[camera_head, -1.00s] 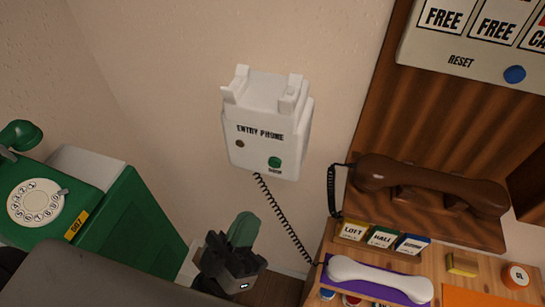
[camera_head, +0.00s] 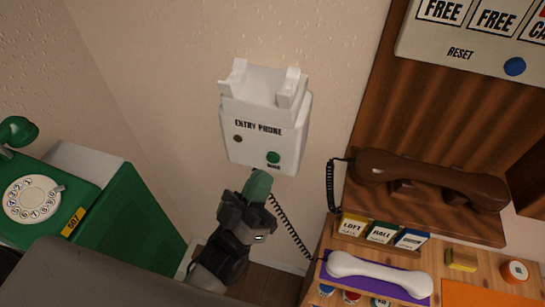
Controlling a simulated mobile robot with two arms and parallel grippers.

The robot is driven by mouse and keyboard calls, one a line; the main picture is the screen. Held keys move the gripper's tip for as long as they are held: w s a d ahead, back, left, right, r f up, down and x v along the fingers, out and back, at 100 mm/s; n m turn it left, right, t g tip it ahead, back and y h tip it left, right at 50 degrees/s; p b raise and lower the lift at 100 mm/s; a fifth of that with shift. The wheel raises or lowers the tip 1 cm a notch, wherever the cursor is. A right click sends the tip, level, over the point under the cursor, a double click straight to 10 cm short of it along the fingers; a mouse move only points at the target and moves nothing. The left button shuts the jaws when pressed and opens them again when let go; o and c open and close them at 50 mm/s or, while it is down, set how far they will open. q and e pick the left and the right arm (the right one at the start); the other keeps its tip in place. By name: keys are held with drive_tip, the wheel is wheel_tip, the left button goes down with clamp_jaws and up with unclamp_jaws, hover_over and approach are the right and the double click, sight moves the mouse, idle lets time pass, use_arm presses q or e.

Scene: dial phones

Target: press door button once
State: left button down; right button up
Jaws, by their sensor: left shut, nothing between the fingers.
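The white entry phone (camera_head: 265,118) hangs on the wall in the middle of the head view, its cradle empty. The green door button (camera_head: 273,158) is at the lower right of its front face, with a small label under it. A small brown round spot is on the left of the face. My left gripper (camera_head: 258,184), dark with green fingertips, is shut and empty. In the picture its tips are just below the entry phone's bottom edge, a little below and left of the button; I see no contact with the button. My right gripper is not in view.
A white handset (camera_head: 378,274) lies on a purple mat on the wooden desk, its black cord running up to the entry phone. A brown handset (camera_head: 430,180) hangs on a wooden panel. A green dial phone (camera_head: 36,197) stands at left.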

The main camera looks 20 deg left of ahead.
use_arm(q)
drive_tip(key=shift+w, duration=0.7)
drive_tip(key=shift+w, duration=0.1)
idle(1.5)
drive_tip(key=shift+w, duration=0.3)
drive_tip(key=shift+w, duration=0.35)
idle(0.6)
drive_tip(key=shift+s, duration=0.8)
drive_tip(key=shift+s+p, duration=0.6)
drive_tip(key=shift+s, duration=1.9)
